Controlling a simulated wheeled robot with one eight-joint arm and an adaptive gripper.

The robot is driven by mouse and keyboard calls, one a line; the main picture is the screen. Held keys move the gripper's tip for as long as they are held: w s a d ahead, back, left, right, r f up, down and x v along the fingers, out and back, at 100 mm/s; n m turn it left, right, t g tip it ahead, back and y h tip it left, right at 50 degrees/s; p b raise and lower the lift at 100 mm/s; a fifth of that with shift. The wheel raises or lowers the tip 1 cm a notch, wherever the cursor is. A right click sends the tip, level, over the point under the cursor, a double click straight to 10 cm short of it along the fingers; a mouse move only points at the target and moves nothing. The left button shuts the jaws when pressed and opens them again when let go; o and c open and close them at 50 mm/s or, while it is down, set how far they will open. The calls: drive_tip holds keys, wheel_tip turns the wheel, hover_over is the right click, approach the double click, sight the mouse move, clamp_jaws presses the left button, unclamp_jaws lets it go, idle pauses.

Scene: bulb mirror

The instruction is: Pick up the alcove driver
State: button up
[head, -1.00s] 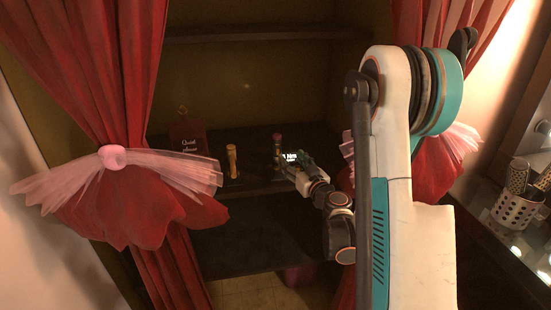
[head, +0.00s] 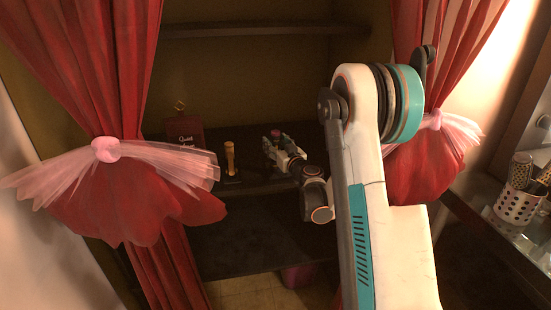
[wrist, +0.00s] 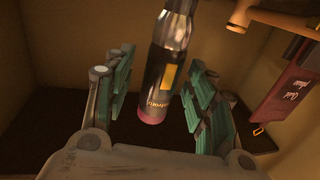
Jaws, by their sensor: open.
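The alcove driver (wrist: 168,72) has a dark, shiny body with a yellow label and a pink end. In the wrist view it is between the two teal-padded fingers of my gripper (wrist: 160,95), with gaps visible on both sides. In the head view its pink top (head: 276,133) shows just above my gripper (head: 278,148), and its lower part is hidden by the fingers. My gripper is open around the driver, at the alcove shelf (head: 250,187).
A yellow-brown upright item (head: 230,158) stands on the shelf left of my gripper. A dark red sign (head: 186,131) is farther left. Red curtains (head: 120,190) flank the alcove, and an upper shelf (head: 260,30) crosses above.

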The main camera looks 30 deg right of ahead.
drive_tip(key=shift+w, duration=0.35)
drive_tip(key=shift+c, duration=0.6)
clamp_jaws()
drive_tip(key=shift+r, duration=0.15)
wheel_tip(320, 180, up, 20)
drive_tip(key=p, duration=0.6)
